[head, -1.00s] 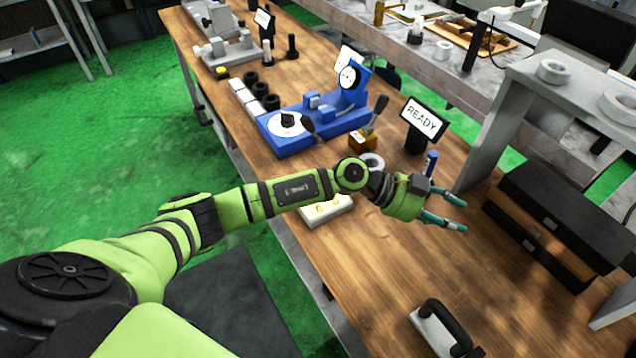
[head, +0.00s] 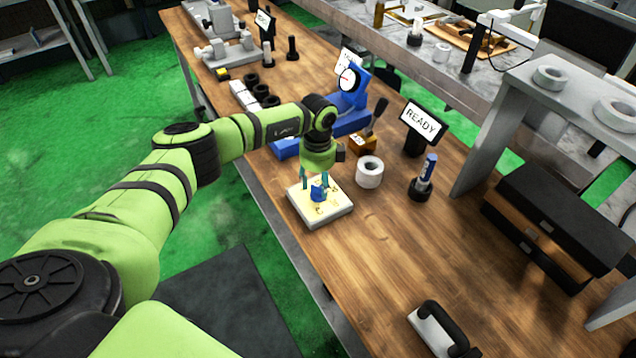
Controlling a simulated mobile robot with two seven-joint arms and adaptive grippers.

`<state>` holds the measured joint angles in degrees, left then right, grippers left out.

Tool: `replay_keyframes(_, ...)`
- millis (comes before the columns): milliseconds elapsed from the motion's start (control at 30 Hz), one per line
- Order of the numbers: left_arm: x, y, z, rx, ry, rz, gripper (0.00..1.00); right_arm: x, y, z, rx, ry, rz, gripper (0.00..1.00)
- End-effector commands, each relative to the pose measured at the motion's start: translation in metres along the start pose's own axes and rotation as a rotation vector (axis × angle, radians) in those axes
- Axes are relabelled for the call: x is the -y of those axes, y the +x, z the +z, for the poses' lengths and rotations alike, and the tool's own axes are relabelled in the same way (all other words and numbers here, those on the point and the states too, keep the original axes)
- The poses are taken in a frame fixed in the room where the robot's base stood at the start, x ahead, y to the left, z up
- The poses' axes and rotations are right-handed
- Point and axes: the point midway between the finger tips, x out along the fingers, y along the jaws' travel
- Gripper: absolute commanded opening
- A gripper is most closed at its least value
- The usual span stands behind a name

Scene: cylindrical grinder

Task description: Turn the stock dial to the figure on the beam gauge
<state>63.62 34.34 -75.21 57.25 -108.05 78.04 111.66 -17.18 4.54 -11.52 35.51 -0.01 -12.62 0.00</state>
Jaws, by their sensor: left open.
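The beam gauge (head: 349,79) is a round white dial face on the upright post of a blue fixture (head: 352,118) on the wooden bench. The figure on its face is too small to read. The fixture's near end, where a white disc with a black knob showed earlier, is hidden behind my left arm. My left gripper (head: 318,186) points down, open, over a small cream tray (head: 330,213) with yellow bits on it. A small blue piece shows between the fingers; I cannot tell whether it touches them. My right gripper is out of view.
A white roll (head: 369,172), a blue-and-white tube in a black holder (head: 423,180) and a READY sign (head: 423,124) stand right of the tray. Black boxes (head: 560,215) sit farther right. The bench between tray and black-handled block (head: 440,328) is clear.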

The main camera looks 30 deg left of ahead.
Motion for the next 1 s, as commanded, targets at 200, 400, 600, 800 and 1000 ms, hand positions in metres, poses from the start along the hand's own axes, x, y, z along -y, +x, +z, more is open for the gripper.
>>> replay_keyframes(200, 0.0, 0.017, -0.001, -0.002, 0.001, -0.001, 0.49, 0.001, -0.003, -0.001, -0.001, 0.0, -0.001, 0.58)
replay_keyframes(400, 0.001, 0.019, -0.001, -0.002, 0.002, -0.002, 0.49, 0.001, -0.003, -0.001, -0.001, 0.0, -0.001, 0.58)
replay_keyframes(600, 0.001, 0.019, -0.001, -0.003, 0.002, -0.002, 0.0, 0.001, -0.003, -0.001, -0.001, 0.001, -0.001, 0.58)
replay_keyframes(800, 0.0, 0.019, -0.001, -0.003, 0.003, -0.002, 0.0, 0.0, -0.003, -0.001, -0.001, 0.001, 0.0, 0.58)
replay_keyframes(1000, 0.001, 0.019, -0.001, -0.003, 0.031, -0.002, 0.0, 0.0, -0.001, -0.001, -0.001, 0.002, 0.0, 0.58)
